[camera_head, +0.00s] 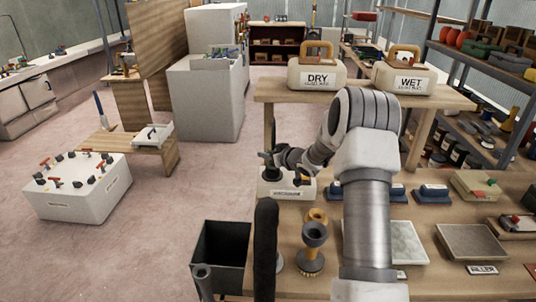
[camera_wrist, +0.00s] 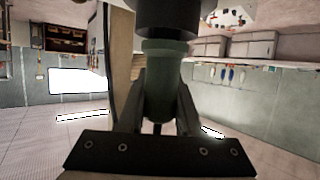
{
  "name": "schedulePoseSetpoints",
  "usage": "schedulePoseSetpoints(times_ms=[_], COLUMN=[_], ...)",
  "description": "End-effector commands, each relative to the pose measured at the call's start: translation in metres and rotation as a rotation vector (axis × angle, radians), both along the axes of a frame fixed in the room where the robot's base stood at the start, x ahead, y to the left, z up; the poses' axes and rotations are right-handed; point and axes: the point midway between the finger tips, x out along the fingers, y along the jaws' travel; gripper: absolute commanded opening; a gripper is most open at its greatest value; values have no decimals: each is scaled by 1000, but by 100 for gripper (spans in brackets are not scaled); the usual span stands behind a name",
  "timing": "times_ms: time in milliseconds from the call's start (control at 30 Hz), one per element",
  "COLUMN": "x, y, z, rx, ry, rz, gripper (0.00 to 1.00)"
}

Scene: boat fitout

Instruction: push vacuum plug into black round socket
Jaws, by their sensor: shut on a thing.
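My gripper (camera_head: 276,158) is over a small pale labelled box (camera_head: 290,194) at the left end of the workbench. In the wrist view my gripper (camera_wrist: 163,88) is shut on a dark green cylinder, which I take to be the vacuum plug (camera_wrist: 164,68), with one finger on each side. A wider black round part (camera_wrist: 170,14) lies beyond the plug's far end. I cannot tell whether it is the socket or part of the plug, or whether the two touch. In the head view small dark parts stand on the box, and my gripper partly hides them.
A black upright post or hose (camera_head: 265,250) and an open black bin (camera_head: 220,258) stand at the front left. A yellow-and-black brush (camera_head: 312,258) is on the bench. DRY (camera_head: 317,75) and WET (camera_head: 402,78) containers sit on the raised shelf behind.

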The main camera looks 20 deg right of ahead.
Motion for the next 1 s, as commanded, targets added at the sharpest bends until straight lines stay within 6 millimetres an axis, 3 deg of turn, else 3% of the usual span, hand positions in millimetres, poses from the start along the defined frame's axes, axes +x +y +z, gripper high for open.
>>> schedulePoseSetpoints(times_ms=[33, 267, 300, 467, 800, 1000], x=[-4, -5, -5, -4, -4, -24], y=[0, 0, 0, 0, -1, -6], z=[-12, -14, -15, -11, -6, 3], rx=[1, 0, 0, -1, 0, -1], ry=[21, 27, 28, 22, 14, 14], rz=[-1, -2, -2, -1, -2, -2], gripper=[0, 0, 40, 68, 68, 68])
